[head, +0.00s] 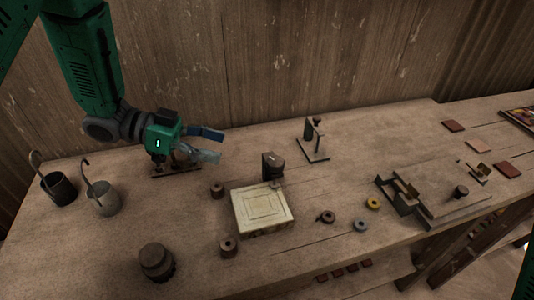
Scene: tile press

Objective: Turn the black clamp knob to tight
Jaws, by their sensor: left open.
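A small round dark knob (461,192) stands on the flat wooden fixture (440,205) at the right; it looks like the black clamp knob, but its setting is too small to read. Another small dark knob (317,121) tops an upright metal stand (313,153) at the back. I cannot tell for sure which is the clamp knob. My left gripper (214,145) is at the back left above the bench, its blue and pale fingers apart and empty, far from both knobs. My right gripper is not in view.
A cream square block (263,208) sits mid-bench with a dark upright piece (272,166) behind it. Two cups (59,190) with hooked tools stand at the left. A dark round weight (156,262) and several rings lie in front. Reddish tiles (508,169) lie at the right.

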